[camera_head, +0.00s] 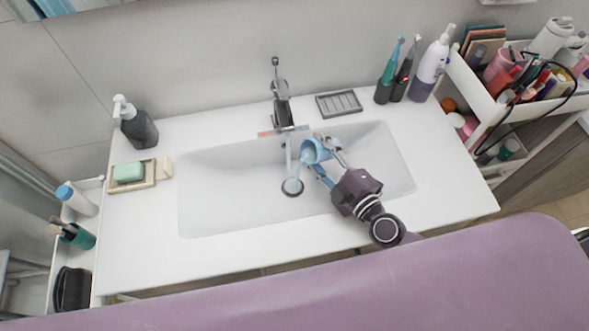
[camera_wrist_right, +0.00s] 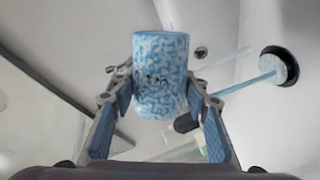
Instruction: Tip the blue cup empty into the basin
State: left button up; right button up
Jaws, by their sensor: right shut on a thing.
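The blue cup (camera_head: 312,151) is over the back middle of the white basin (camera_head: 225,190), just right of the faucet (camera_head: 281,98). It is tilted, with its mouth toward the left. My right gripper (camera_head: 327,155) is shut on it; in the wrist view the mottled blue-and-white cup (camera_wrist_right: 160,75) sits between the two fingers (camera_wrist_right: 160,100). A pale blue streak runs from near the cup toward the dark drain (camera_head: 292,187), which also shows in the wrist view (camera_wrist_right: 280,65). The cup's inside is too small to read. My left gripper is not in view.
A soap dish (camera_head: 148,174) and a dark pump bottle (camera_head: 137,128) stand left of the basin. A grey ridged tray (camera_head: 339,104), toothbrushes (camera_head: 389,70) and a white-and-purple bottle (camera_head: 431,65) stand at the back right. The front counter strip is clear.

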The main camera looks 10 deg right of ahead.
jog(key=shift+s+a+n, duration=0.1)
jog(key=shift+n, duration=0.2)
jog(key=shift+w+f, duration=0.2)
jog(key=shift+w+d+f+n, duration=0.15)
jog(key=shift+w+d+n, duration=0.1)
jog(key=shift+d+n, duration=0.05)
jog(key=shift+s+f, duration=0.1)
jog(key=shift+a, duration=0.1)
jog(key=shift+s+a+r+n+p, duration=0.25)
jog(key=shift+s+a+n+p, duration=0.05)
jog(key=shift+a, duration=0.05)
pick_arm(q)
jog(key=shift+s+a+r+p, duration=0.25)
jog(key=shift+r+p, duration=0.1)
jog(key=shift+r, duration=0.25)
pick_arm(e)
jog(key=shift+a, duration=0.2)
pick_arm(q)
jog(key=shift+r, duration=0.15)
